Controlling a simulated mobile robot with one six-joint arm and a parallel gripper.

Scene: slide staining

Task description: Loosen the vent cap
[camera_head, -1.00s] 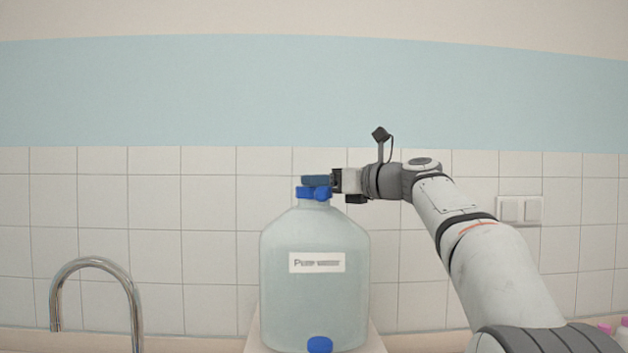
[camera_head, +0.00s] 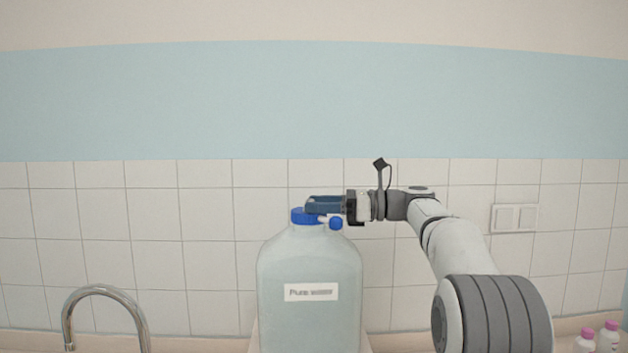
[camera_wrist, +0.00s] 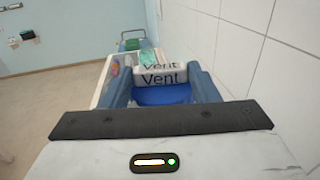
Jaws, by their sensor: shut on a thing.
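A large translucent bottle (camera_head: 310,262) labelled "Pure water" stands upright below my gripper. The blue vent cap (camera_head: 301,217) sits at its neck, partly behind my fingers. A small blue knob on a short pale stem (camera_head: 336,223) sticks out to the right of it. My gripper (camera_head: 322,204) reaches in level from the right at cap height. In the wrist view, its blue fingers (camera_wrist: 161,85) are shut on the cap, one at each side. Between them show a white piece marked "Vent" (camera_wrist: 161,79) and the blue round of the cap (camera_wrist: 161,95). The exact finger contact is hidden.
The tiled wall (camera_head: 140,230) is close behind the bottle. A curved metal tap (camera_head: 103,292) stands at the left. Wall switches (camera_head: 514,218) and small pink-capped bottles (camera_head: 608,336) are at the right. The space above the bottle is clear.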

